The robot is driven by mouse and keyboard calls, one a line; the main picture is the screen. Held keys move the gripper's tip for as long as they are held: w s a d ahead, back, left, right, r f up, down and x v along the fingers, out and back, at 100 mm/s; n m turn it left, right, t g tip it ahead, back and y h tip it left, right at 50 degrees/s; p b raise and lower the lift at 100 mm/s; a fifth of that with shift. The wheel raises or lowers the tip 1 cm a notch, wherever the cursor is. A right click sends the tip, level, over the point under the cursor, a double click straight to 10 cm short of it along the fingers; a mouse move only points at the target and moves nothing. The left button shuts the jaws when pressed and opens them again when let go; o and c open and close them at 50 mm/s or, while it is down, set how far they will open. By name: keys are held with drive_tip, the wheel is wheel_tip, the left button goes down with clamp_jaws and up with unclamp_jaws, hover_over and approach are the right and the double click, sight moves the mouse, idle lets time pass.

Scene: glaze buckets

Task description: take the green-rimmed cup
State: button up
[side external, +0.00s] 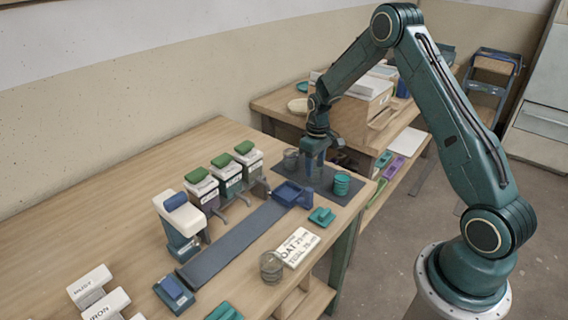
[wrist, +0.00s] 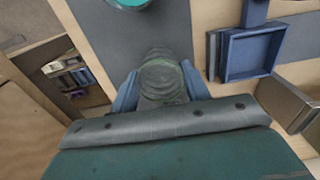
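In the wrist view a grey, see-through cup with a greenish rim (wrist: 161,76) stands between the two blue fingers of my gripper (wrist: 160,84). The fingers are on either side of it, with no clear gap showing. I cannot tell whether they press on it or only flank it. In the side view my gripper (side external: 315,168) points down, low over the dark mat (side external: 332,190), and its fingers hide what is between them.
A clear cup (side external: 291,158) is left of my gripper and a teal cup (side external: 342,183) right of it. A blue tray (side external: 287,193) sits at the end of a dark strip (side external: 233,244). Green-topped dispensers (side external: 230,173) stand further left.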

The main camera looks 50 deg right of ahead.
wheel_tip(320, 180, up, 8)
drive_tip(key=shift+f, duration=0.25)
idle(1.0)
